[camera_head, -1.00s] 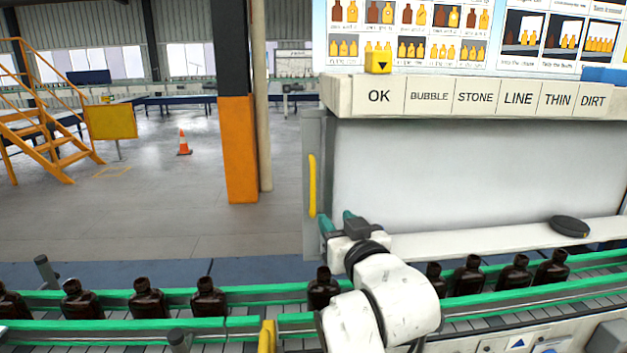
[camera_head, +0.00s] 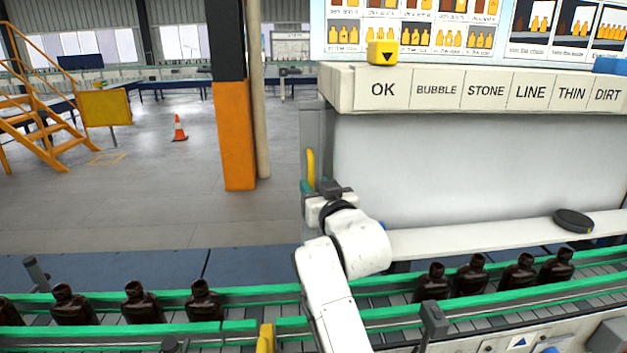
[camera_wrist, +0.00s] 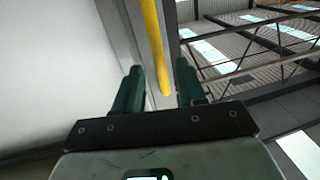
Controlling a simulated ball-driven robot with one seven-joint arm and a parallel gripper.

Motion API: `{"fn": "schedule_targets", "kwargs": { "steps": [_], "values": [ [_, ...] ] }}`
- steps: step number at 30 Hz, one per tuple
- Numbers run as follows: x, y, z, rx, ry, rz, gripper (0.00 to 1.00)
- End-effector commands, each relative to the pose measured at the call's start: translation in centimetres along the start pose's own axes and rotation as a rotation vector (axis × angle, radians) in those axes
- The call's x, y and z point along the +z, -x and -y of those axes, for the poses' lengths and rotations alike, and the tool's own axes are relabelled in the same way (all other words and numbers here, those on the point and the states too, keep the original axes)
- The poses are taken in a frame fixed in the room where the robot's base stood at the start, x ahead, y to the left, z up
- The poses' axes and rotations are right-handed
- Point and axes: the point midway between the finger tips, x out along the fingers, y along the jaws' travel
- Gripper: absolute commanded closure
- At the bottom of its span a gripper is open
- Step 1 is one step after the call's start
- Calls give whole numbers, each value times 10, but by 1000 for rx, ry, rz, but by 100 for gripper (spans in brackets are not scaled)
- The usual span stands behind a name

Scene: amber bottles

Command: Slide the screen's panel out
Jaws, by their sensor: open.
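The yellow upright handle (camera_head: 311,168) is on the grey edge post (camera_head: 312,130) at the left side of the large white screen (camera_head: 460,165). My gripper (camera_head: 316,187) is at the lower part of this handle in the head view. In the wrist view my gripper (camera_wrist: 158,72) is open, with its two teal fingers on either side of the yellow handle (camera_wrist: 153,40). The lower end of the handle lies between the fingers. I cannot tell whether a finger touches it. My wrist partly hides the post below the handle.
Dark bottles (camera_head: 203,300) stand on the green-railed conveyor (camera_head: 245,325) in front. A white ledge (camera_head: 480,238) under the screen holds a dark round disc (camera_head: 573,221). Floor left of the post is open.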

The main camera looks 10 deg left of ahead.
Motion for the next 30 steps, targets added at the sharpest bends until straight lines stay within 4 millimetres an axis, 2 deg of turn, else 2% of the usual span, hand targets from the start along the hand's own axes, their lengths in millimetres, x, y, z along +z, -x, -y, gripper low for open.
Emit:
{"fn": "schedule_targets", "kwargs": {
  "steps": [3, 9, 20, 30],
  "values": [
    [-1, -13, 0, 0, 0, 0, 60],
    [-1, -24, 0, 0, 1, -1, 60],
    [0, -26, 0, 0, 0, -1, 60],
    [0, -26, 0, 0, 0, -1, 92]
  ]
}}
